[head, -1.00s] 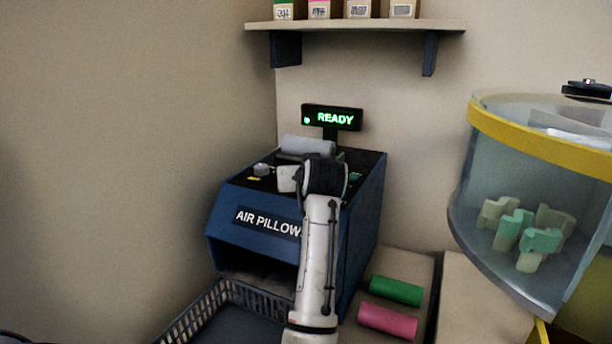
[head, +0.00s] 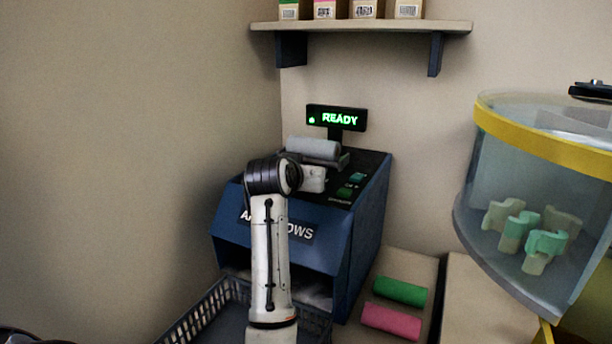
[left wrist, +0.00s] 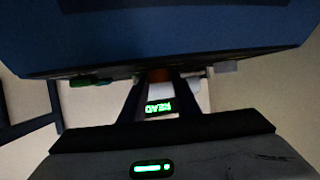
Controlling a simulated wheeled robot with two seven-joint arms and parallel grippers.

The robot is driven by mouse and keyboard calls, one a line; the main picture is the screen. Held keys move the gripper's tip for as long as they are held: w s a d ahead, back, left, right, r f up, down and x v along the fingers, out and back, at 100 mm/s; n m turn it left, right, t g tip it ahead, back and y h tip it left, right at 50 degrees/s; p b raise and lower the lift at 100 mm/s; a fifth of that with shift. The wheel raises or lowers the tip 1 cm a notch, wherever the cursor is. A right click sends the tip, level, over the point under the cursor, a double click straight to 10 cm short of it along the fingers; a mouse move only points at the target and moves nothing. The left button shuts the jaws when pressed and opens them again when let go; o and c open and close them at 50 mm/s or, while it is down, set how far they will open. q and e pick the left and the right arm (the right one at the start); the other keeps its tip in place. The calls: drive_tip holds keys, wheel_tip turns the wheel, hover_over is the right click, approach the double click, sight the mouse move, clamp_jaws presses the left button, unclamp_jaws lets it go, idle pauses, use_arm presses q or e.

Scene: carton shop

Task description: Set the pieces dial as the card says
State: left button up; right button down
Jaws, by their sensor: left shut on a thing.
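The blue air-pillow machine (head: 365,225) stands in the corner, its small display (head: 337,118) reading READY in green. My left gripper (left wrist: 160,78) is shut on a small orange-brown part (left wrist: 157,75) at the machine's top; I cannot tell whether it is the pieces dial. In the head view my arm and hand cover the left and middle of the control panel, so no dial setting is readable. A green button (head: 344,192) and a teal one (head: 357,178) show at the panel's right. I see no readable instruction card. My right gripper is not in view.
A grey roll (head: 313,149) lies on the machine's top. A grey basket (head: 205,312) is below its front. Green (head: 400,291) and pink (head: 391,322) rolls lie to the right. A clear bin (head: 480,200) with foam pieces is further right. Labelled boxes line the shelf (head: 360,27).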

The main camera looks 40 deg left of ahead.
use_arm(q)
drive_tip(key=shift+f, duration=0.1)
drive_tip(key=o, duration=1)
drive_tip(key=shift+o, duration=0.2)
drive_tip(key=v, duration=1)
drive_tip(key=shift+s+b, duration=0.15)
drive_tip(key=shift+b, duration=0.15)
